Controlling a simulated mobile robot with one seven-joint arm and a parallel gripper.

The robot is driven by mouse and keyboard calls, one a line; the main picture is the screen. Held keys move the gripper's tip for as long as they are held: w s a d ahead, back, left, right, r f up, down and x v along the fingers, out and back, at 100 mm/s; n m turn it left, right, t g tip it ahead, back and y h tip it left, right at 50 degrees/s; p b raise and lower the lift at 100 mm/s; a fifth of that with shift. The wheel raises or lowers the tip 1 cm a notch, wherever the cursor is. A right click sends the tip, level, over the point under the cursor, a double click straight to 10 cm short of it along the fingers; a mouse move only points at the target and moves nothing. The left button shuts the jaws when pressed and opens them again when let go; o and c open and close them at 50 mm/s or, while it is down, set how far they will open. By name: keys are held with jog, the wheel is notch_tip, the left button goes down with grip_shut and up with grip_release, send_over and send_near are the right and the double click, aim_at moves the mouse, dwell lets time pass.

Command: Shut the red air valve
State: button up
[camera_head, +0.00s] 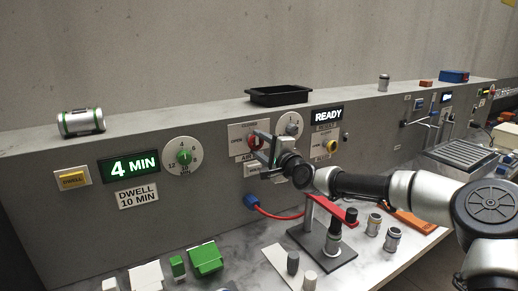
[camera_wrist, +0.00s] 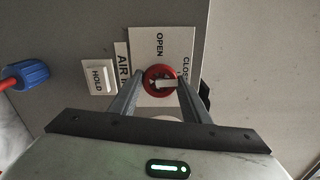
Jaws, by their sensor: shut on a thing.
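The red air valve (camera_head: 253,141) is a round red knob on the grey panel, on a white plate with OPEN to its left in the head view. In the wrist view the red valve (camera_wrist: 150,79) shows as a red ring with a pale bar across it, with OPEN above and CLOSE at the upper right. The bar points right in that view. My gripper (camera_wrist: 158,84) is at the valve, with a finger on each side, shut on it. In the head view my gripper (camera_head: 266,150) partly covers the valve and its plate.
A HOLD button (camera_wrist: 97,77) sits beside the valve plate. A blue connector (camera_head: 252,201) with a red hose is below. The panel carries a green dial (camera_head: 184,157), a 4 MIN display (camera_head: 131,167) and a READY display (camera_head: 328,115). A red-armed stand (camera_head: 331,207) stands on the bench below my arm.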

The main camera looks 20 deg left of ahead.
jog(key=shift+m, duration=0.4)
jog(key=o, duration=1)
jog(key=shift+o, duration=0.2)
jog(key=b+v, duration=0.1)
jog(key=v, duration=1.6)
jog(key=shift+s, duration=0.2)
jog(key=shift+d, duration=0.1)
